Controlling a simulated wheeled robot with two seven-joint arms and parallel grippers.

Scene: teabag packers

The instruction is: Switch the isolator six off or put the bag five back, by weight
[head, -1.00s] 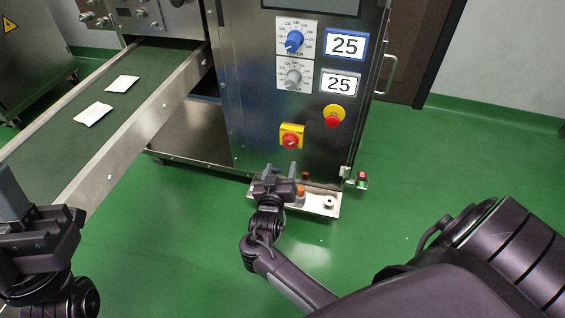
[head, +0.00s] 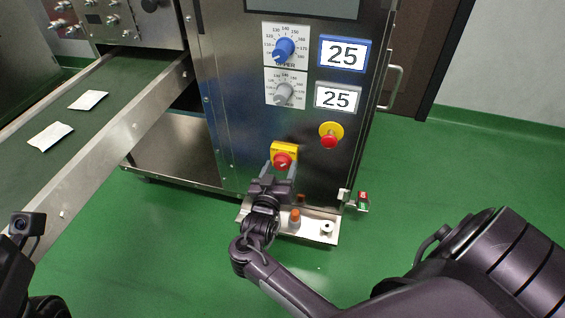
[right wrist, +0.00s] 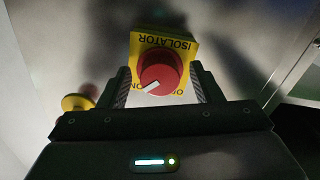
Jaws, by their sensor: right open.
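The isolator (head: 283,159) is a red rotary knob on a yellow plate, low on the steel cabinet front. My right gripper (head: 280,168) is open in front of it. In the right wrist view the isolator (right wrist: 160,68) lies between the two open fingers; I cannot tell whether they touch it. Its white pointer mark slants to the lower left there, and ISOLATOR reads upside down. Two white bags, a nearer one (head: 50,136) and a farther one (head: 88,100), lie flat on the green belt. My left gripper (head: 20,250) is cut off at the lower left; its fingers are not clear.
A red emergency button (head: 330,141) sits to the isolator's right. Above are a blue dial (head: 284,50), a grey dial (head: 285,93) and two displays reading 25. A low tray (head: 310,233) with small items stands below. Green floor is clear at right.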

